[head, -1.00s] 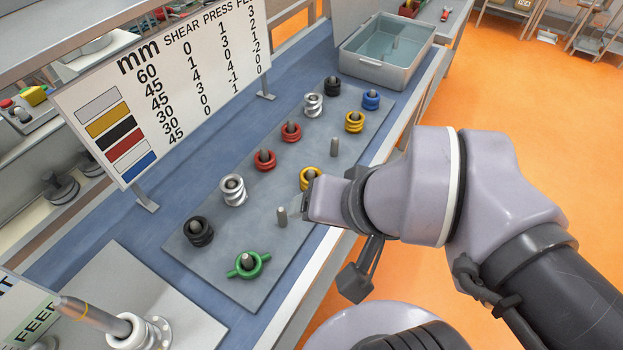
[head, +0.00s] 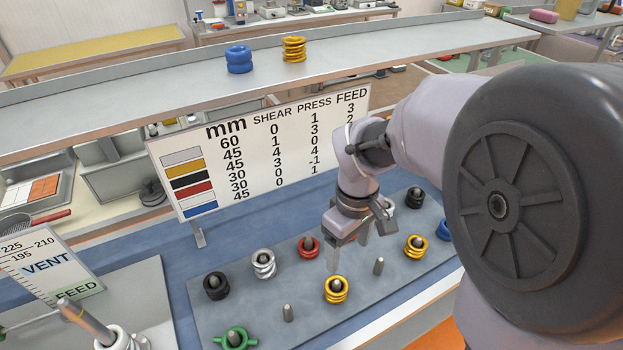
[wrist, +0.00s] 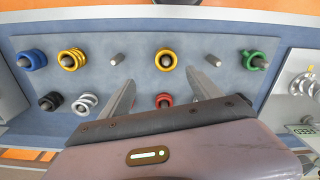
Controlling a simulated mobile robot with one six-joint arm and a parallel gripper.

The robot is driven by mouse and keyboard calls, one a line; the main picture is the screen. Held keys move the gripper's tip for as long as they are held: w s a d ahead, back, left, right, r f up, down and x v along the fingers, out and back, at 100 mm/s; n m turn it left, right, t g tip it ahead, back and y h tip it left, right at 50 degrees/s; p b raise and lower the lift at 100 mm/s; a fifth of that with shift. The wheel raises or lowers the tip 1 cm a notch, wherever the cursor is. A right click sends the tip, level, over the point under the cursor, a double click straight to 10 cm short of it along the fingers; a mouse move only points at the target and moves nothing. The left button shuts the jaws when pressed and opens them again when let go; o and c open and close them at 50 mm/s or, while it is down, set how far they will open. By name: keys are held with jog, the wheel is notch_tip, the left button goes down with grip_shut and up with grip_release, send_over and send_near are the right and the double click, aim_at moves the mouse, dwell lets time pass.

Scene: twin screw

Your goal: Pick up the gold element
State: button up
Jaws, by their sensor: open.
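A gold ring-shaped element (head: 336,290) sits around a peg near the front of the grey board; it also shows in the wrist view (wrist: 166,60), ahead of the fingertips. A second gold element (head: 415,246) sits on a peg further right, and in the wrist view it is at the left (wrist: 70,60). A third gold element (head: 293,48) stands on the upper shelf. My gripper (head: 347,248) points down over the board, open and empty, just behind the nearer gold element. In the wrist view its fingers (wrist: 165,85) are spread and a red element shows between them.
The grey board (head: 265,310) also holds black (head: 216,286), silver (head: 263,264), red (head: 308,247), blue (head: 444,230) and green (head: 235,339) elements, plus bare pegs (head: 378,266). A sign (head: 265,150) stands behind. The upper shelf (head: 150,95) crosses the back.

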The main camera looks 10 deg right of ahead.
aim_at(337, 282)
jog(key=f+b, duration=0.1)
jog(key=f, duration=0.2)
jog(key=f+b, duration=0.1)
jog(key=f, duration=0.3)
jog(key=a+f+b, duration=0.1)
jog(key=f+b, duration=0.1)
jog(key=f, duration=0.1)
jog(key=shift+s+f, duration=0.2)
jog(key=shift+f, duration=0.1)
jog(key=f+b, duration=0.2)
jog(key=f, duration=0.1)
jog(key=f+b, duration=0.1)
jog(key=f, duration=0.1)
jog(key=shift+w+a+f, duration=0.15)
jog(key=shift+w+a, duration=0.1)
jog(key=shift+a, duration=0.05)
jog(key=shift+c, duration=1.1)
grip_shut()
